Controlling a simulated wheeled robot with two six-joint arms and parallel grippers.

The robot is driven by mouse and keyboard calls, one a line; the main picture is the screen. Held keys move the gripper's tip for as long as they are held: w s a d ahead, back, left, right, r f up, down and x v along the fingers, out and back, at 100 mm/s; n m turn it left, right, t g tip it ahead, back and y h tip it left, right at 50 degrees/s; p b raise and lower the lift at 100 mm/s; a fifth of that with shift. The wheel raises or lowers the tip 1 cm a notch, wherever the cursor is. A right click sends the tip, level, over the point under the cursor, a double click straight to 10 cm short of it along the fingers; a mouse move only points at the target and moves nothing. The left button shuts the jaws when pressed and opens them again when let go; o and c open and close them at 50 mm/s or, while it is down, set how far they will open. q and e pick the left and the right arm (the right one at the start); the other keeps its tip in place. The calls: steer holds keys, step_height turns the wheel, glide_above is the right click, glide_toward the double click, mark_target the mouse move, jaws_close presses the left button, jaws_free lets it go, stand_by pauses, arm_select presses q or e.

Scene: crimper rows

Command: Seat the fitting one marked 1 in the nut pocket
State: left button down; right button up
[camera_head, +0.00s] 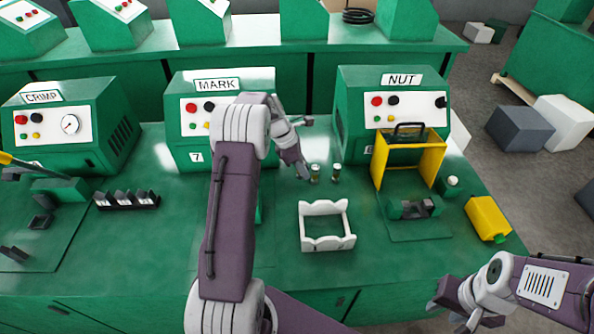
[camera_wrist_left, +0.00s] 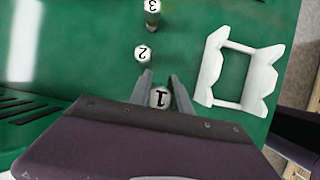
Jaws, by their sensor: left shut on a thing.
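My left gripper (camera_head: 302,176) is shut on the fitting marked 1 (camera_wrist_left: 160,97), whose white numbered top shows between the fingers in the wrist view. In the head view I cannot make this fitting out. The fitting marked 2 (camera_wrist_left: 142,54) and the fitting marked 3 (camera_wrist_left: 153,8) stand upright on the green bench just beyond it. The NUT machine (camera_head: 352,115) stands at the right, with a raised yellow guard (camera_head: 437,160) and a dark nut pocket fixture (camera_head: 413,208) in front. My right gripper (camera_head: 452,312) is empty and looks open at the lower right, off the bench.
A white open frame (camera_head: 327,243) lies between my left gripper and the bench's front edge. A yellow bottle (camera_head: 487,218) lies at the right edge. The MARK machine (camera_head: 195,160) stands behind my left arm. A dark slotted rack (camera_head: 127,201) sits at left.

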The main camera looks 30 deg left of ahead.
arm_select(q)
steer(key=s+d+r, duration=0.3)
steer(key=d+r, duration=0.1)
steer(key=d, duration=0.3)
steer(key=shift+s+r, duration=0.2)
steer(key=shift+r, duration=0.1)
steer(key=shift+s, duration=0.1)
